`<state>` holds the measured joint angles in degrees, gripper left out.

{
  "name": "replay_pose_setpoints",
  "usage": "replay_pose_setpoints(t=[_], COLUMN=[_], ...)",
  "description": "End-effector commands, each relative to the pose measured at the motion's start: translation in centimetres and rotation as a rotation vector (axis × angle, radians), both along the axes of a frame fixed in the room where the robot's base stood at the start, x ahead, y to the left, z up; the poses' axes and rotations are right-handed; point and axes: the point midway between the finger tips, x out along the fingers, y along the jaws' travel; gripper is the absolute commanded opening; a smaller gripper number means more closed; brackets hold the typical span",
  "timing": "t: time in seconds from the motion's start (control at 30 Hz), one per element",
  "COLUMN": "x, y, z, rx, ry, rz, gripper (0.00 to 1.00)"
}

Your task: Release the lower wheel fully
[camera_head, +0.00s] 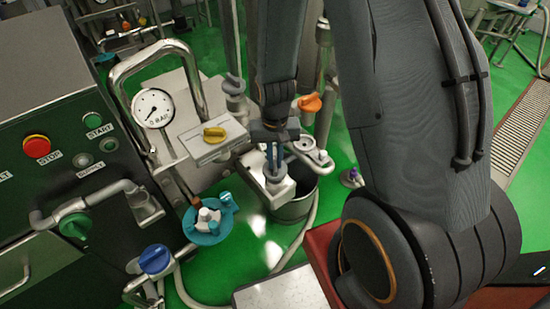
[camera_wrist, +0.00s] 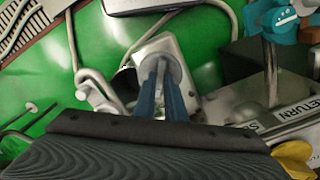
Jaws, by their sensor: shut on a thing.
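My gripper (camera_head: 273,176) points down with its blue fingers close together on a small grey round part, which looks like the lower wheel (camera_wrist: 173,72). This part sits on a pale metal block (camera_head: 279,193). In the wrist view my gripper (camera_wrist: 162,68) shows its fingertips meeting at the grey round part, with no gap visible beside it. The fingers and the steep angle hide much of the wheel, so its turning position cannot be told.
A metal bucket (camera_head: 292,212) stands close by the block. A yellow-knobbed box (camera_head: 208,147), an orange knob (camera_head: 310,102) and a teal fitting (camera_head: 207,238) surround my gripper. A gauge (camera_head: 153,108) and a control cabinet (camera_head: 60,185) stand left. Hoses cross the green floor.

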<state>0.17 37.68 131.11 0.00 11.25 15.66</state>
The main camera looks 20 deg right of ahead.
Motion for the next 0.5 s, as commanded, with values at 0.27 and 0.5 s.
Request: replay_pose_setpoints(t=[0.27,0.5], x=[0.01,0.06], y=[0.01,0.00], z=[0.16,0.16], rx=[0.000,0.000], ry=[-0.001,-0.002], rz=[0.237,0.420], gripper=[0.00,0.00])
